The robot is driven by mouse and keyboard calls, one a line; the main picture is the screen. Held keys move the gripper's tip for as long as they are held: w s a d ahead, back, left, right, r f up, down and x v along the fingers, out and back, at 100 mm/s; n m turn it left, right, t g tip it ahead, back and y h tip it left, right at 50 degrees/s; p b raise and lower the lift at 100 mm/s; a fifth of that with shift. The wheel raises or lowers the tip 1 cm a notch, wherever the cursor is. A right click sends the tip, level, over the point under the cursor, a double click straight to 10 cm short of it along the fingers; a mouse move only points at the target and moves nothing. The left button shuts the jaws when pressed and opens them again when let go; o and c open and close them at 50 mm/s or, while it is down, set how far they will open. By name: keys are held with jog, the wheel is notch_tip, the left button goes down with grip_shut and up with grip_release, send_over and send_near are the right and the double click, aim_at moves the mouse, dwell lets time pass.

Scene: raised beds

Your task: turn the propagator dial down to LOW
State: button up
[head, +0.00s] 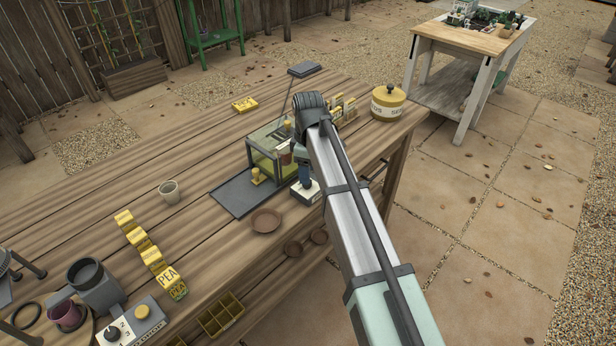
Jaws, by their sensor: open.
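My arm reaches in from the lower right and hides part of the propagator's right side. My gripper (304,176) points down just above the small box, partly hidden by my wrist. It looks open and empty; whether it touches the box I cannot tell.
A yellow lidded tin (388,102) stands to the right at the back. Yellow seed blocks (140,240) and a separate control box with knobs (132,325) are at the front left.

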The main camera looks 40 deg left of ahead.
notch_tip(320, 180, up, 10)
jog(key=shift+f, duration=0.15)
dwell(0.7)
